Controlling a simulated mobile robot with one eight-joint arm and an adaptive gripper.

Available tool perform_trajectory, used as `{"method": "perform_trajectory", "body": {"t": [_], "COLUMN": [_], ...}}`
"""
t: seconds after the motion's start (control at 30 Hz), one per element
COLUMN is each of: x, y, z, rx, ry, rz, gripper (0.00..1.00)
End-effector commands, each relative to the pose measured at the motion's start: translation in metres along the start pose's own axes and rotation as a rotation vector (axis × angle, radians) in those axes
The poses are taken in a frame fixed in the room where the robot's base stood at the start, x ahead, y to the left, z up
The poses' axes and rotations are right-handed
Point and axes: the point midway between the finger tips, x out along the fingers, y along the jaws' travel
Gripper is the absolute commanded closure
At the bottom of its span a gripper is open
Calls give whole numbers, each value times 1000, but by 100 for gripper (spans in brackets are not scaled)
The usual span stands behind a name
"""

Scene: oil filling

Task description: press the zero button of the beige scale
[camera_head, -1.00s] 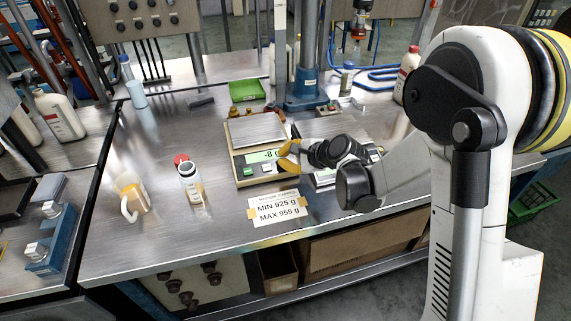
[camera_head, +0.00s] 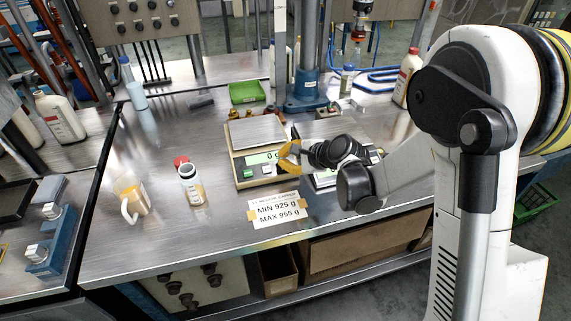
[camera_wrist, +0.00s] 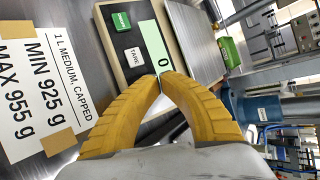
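The beige scale (camera_head: 236,163) stands mid-table with a bare metal pan and a lit green display reading 0. Its front panel carries a green button (camera_head: 248,174) and a white button (camera_head: 267,170). In the wrist view the white button (camera_wrist: 134,57) reads TARE; the green button (camera_wrist: 121,21) has lettering too small to read. My gripper (camera_head: 286,156) is at the scale's right front side. In the wrist view its yellow fingers (camera_wrist: 160,76) meet at the tips, with nothing between them. The tips overlap the display's end; whether they touch the scale I cannot tell.
A second scale (camera_head: 326,180) lies under my wrist. A card (camera_head: 277,208) reading MIN 925 g, MAX 955 g lies in front.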

Motion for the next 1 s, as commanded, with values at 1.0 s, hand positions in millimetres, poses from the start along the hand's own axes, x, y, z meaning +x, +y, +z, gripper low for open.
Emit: {"method": "perform_trajectory", "body": {"t": [1.0], "x": [-43], "y": [-24], "z": [23], "rx": [0], "ry": [0], "rz": [0], "gripper": [100]}}
